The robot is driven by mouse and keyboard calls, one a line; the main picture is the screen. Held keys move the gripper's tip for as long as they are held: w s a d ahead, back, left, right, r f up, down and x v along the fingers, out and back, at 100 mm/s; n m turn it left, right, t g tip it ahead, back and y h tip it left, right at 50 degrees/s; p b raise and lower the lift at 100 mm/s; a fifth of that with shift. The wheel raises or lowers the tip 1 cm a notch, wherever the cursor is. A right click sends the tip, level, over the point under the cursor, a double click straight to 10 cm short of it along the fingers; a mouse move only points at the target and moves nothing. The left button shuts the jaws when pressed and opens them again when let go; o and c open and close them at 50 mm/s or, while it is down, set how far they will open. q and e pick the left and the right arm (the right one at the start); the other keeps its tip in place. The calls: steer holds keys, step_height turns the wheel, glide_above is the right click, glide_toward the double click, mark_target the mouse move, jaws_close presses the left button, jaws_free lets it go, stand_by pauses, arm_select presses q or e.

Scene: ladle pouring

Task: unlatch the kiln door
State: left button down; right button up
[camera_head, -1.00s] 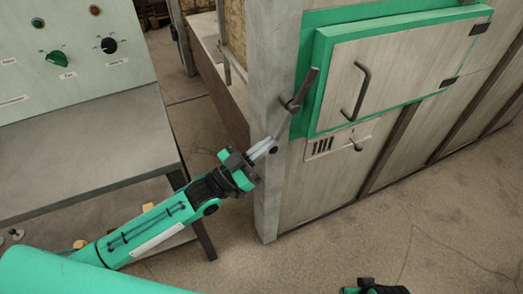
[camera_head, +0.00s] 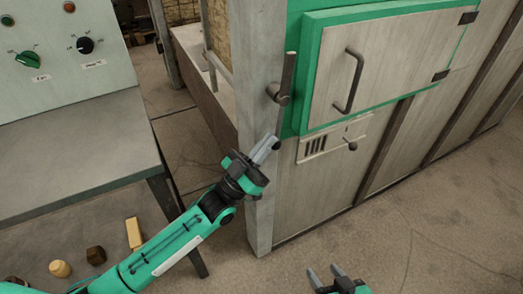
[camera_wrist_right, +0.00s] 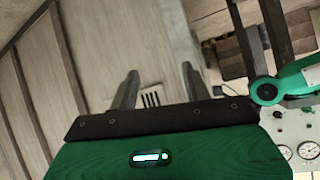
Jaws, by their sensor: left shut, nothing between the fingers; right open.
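The kiln door (camera_head: 385,65) is a pale panel in a green frame, with a dark bar handle (camera_head: 349,80); it looks closed. A grey latch lever (camera_head: 287,75) stands nearly upright on a round pivot at the left edge of the door frame. My left gripper (camera_head: 274,144) is shut and empty, its tips just below the lever in the picture; whether they touch anything is unclear. My right gripper (camera_head: 325,272) is open and empty at the bottom, well below the door. The right wrist view shows its spread fingers (camera_wrist_right: 158,86) with nothing between them.
Below the door is a small slotted plate (camera_head: 332,138) with a knob. A grey table (camera_head: 75,150) and a control panel with knobs (camera_head: 60,50) stand on the left. Small blocks (camera_head: 95,256) lie low on the left. The floor at right is clear.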

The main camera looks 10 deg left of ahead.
arm_select(q)
steer(key=shift+w+d+f+t+b, duration=0.25)
steer(key=shift+d+t+b, duration=0.15)
steer(key=shift+b, duration=0.3)
steer(key=shift+w+d+r+n+t+b, duration=0.1)
steer(key=shift+w+n+t+b, duration=0.05)
steer(key=shift+n+t+b, duration=0.35)
arm_select(e)
steer(key=shift+w+a+r+t+y, duration=0.35)
steer(key=shift+w+a+r+t, duration=0.1)
steer(key=shift+r+t, duration=0.4)
steer(key=shift+w+a+r+t+y, duration=0.45)
steer(key=shift+r+t, duration=0.2)
steer(key=shift+t, duration=0.3)
steer(key=shift+w+a+r+t+y, duration=0.35)
steer(key=shift+a+r+t, duration=0.15)
steer(key=shift+r+t, duration=0.35)
steer(key=shift+f, duration=0.1)
